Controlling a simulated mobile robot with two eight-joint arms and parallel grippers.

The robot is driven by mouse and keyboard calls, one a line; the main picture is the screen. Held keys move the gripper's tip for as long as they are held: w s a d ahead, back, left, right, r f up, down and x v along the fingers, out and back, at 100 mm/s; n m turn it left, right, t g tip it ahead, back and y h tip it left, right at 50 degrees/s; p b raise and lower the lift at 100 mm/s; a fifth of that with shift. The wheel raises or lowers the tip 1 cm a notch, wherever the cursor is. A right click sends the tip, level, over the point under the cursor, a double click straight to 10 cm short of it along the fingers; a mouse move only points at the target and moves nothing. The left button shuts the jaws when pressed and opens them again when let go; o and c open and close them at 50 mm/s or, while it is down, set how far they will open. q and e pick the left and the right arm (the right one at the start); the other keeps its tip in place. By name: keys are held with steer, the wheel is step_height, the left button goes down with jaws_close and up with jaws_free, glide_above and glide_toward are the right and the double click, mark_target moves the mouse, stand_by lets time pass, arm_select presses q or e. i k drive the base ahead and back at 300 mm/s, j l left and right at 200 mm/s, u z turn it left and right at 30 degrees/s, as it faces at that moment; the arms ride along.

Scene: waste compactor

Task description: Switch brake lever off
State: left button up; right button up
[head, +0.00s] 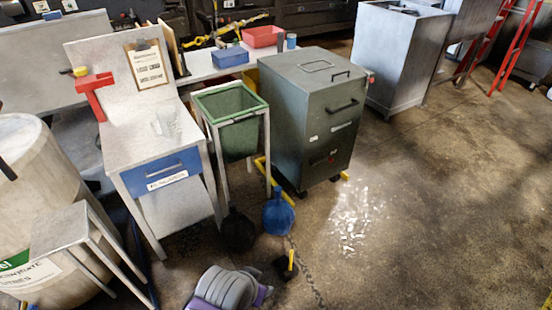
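A grey-green wheeled cabinet (316,130), which looks like the compactor, stands on the floor at the centre. Yellow bars show low at its base, one at the front left (284,194) and a short one at the front right (345,176). I cannot tell which part is the brake lever or how it is set.
A green bin (231,115) in a frame stands left of the cabinet. A blue ball-like thing (278,215) and a dark one (237,231) lie in front. A small black-and-yellow object (287,265) is on the floor. Open floor lies to the right.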

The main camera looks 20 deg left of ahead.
mark_target(312, 163)
steer(key=i+u, duration=0.1)
steer(key=u, duration=0.8)
steer(key=i+l+u, duration=0.2)
steer(key=l+u, duration=0.2)
steer(key=l, duration=0.25)
steer(key=i+l+u, duration=0.2)
steer(key=l, duration=0.15)
steer(key=i+l+u, duration=0.15)
steer(key=l, duration=0.35)
steer(key=l+u, duration=0.1)
steer(key=l, duration=0.45)
steer(key=i+l, duration=0.1)
steer(key=l, duration=0.45)
steer(key=i+l, duration=0.1)
steer(key=l, duration=0.5)
steer(key=i+l, duration=0.1)
steer(key=l, duration=0.45)
steer(key=i+l, duration=0.1)
steer(key=l, duration=0.5)
steer(key=u, duration=0.05)
